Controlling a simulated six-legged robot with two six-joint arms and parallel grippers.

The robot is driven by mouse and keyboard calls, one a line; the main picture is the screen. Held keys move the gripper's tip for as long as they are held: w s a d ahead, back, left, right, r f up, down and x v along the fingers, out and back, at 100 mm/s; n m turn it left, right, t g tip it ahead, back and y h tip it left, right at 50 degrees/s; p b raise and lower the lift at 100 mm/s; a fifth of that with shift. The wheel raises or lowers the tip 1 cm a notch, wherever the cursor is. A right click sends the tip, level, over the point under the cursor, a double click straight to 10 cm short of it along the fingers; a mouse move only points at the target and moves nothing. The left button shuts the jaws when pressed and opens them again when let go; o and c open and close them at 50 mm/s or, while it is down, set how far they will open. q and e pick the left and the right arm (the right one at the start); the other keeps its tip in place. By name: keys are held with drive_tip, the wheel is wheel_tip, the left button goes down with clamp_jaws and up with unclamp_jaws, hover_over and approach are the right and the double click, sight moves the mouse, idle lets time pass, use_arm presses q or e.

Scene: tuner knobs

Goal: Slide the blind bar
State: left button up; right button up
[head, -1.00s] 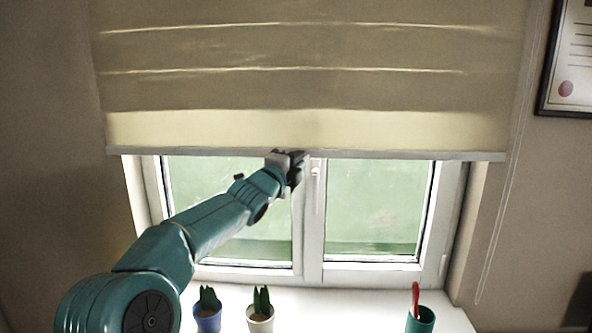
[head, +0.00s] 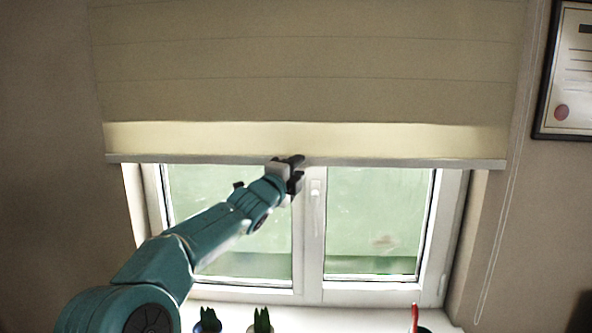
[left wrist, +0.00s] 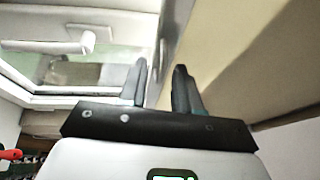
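The blind bar (head: 400,161) is a thin grey-white strip along the lower edge of a beige roller blind (head: 300,80). It hangs level across the upper part of the window. My left gripper (head: 294,173) is at the bar near its middle, one dark finger over the bar's front and one just below. In the left wrist view, the two dark fingers (left wrist: 160,88) stand close together with a narrow gap, the pale strip running into it. They appear shut on the bar, though the contact itself is partly hidden. My right gripper is not in view.
Behind the bar is a white two-pane window (head: 310,230) with a handle (head: 315,187). Two potted plants (head: 208,320) and a pen cup (head: 415,322) stand on the sill below. A cord (head: 497,240) hangs at right beside a framed certificate (head: 570,75).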

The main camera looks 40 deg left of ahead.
use_arm(q)
drive_tip(key=b+v, duration=0.5)
drive_tip(key=v, duration=1.1)
drive_tip(key=shift+s+d+b, duration=0.15)
drive_tip(key=shift+s+b, duration=0.05)
drive_tip(key=shift+b, duration=0.1)
drive_tip(key=shift+r, duration=0.1)
